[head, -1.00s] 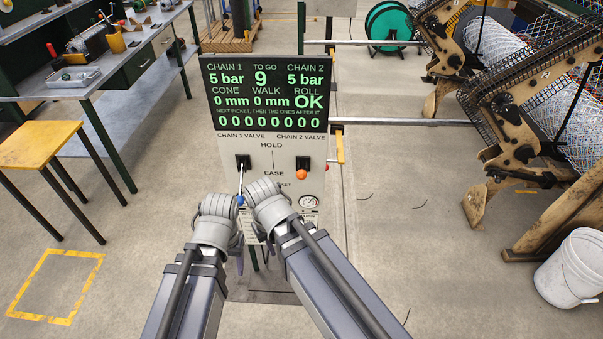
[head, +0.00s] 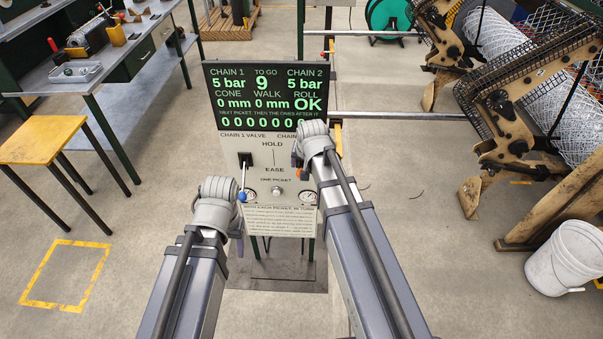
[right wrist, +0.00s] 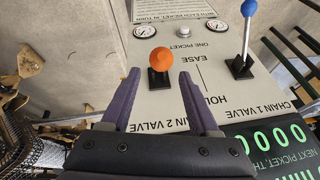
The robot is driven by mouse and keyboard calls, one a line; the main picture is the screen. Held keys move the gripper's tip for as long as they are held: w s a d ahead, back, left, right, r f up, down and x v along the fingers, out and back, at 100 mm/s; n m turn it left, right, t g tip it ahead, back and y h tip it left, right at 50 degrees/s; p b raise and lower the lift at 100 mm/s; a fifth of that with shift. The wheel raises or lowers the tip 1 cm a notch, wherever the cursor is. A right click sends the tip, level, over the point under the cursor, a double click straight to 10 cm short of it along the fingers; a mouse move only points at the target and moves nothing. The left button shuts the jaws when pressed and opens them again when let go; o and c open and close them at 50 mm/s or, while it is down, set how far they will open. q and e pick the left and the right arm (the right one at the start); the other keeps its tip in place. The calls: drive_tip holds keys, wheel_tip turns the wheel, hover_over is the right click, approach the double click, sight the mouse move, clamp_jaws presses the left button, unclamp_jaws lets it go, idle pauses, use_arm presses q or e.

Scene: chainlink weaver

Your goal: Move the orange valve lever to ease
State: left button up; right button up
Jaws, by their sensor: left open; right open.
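The orange valve lever's round knob (right wrist: 162,59) shows in the right wrist view, above its black base on the panel. It stands out toward the camera, so its exact angle is hard to tell. In the head view only a bit of orange (head: 297,161) shows beside my right gripper (head: 312,140). In the right wrist view my right gripper (right wrist: 159,76) is open, its purple fingers on either side of the lever's base, with no clear contact. My left gripper (head: 220,192) is in front of the panel at lower left, its fingers mostly hidden.
The blue-knobbed lever (head: 242,195) is left of the orange one, close to my left gripper; it also shows in the right wrist view (right wrist: 249,8). The panel has a dark display (head: 265,95) above and gauges below. A yellow stool (head: 40,138) stands left, a white bucket (head: 570,255) right.

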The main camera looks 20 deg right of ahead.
drive_tip(key=b+x, duration=0.5)
drive_tip(key=x, duration=0.1)
drive_tip(key=shift+w+f, duration=0.15)
drive_tip(key=shift+f, duration=0.2)
clamp_jaws()
idle(1.1)
